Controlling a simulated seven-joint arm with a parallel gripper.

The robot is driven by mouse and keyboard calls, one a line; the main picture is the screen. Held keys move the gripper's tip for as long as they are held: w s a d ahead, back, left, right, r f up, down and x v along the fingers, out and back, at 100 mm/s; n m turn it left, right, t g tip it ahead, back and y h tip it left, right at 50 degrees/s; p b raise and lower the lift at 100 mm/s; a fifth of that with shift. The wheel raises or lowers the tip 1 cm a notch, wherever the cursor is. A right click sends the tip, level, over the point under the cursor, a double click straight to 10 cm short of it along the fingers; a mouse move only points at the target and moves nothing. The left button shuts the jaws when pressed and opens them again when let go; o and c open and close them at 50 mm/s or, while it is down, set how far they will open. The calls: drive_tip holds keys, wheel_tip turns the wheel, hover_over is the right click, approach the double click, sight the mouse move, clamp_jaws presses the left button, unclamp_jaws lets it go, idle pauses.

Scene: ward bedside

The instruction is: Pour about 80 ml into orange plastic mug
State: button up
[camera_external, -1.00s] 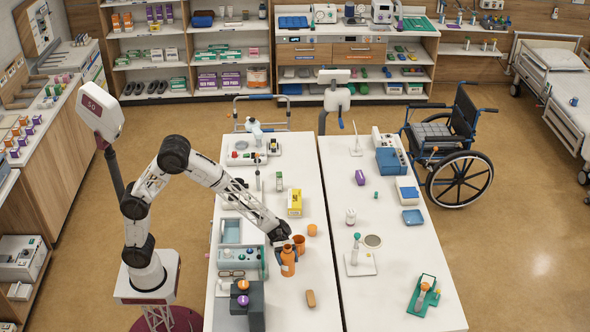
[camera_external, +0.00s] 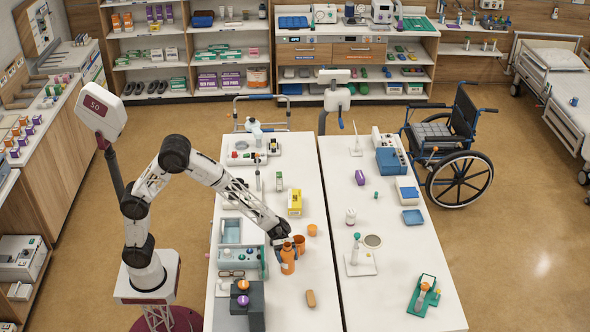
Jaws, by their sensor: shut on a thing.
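My gripper (camera_external: 283,243) is shut on an orange bottle (camera_external: 288,262) near the front of the left white table. The bottle looks close to upright, perhaps slightly tilted; I cannot tell if its base touches the table. An orange mug (camera_external: 299,242) stands just behind and to the right of the bottle, partly hidden by it. A smaller orange cup (camera_external: 312,229) stands farther back to the right. The inside of the mug and any liquid are too small to make out.
A teal-grey device (camera_external: 238,257) and a dark block with orange and purple knobs (camera_external: 243,293) stand left of the bottle. A yellow box (camera_external: 295,203) stands behind. A narrow gap separates the right table (camera_external: 385,270).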

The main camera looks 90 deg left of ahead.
drive_tip(key=s+a+f, duration=0.2)
drive_tip(key=a, duration=0.8)
drive_tip(key=s+a+f, duration=0.2)
drive_tip(key=a+f, duration=0.1)
drive_tip(key=a, duration=0.8)
drive_tip(key=shift+s, duration=0.25)
drive_tip(key=shift+f, duration=0.15)
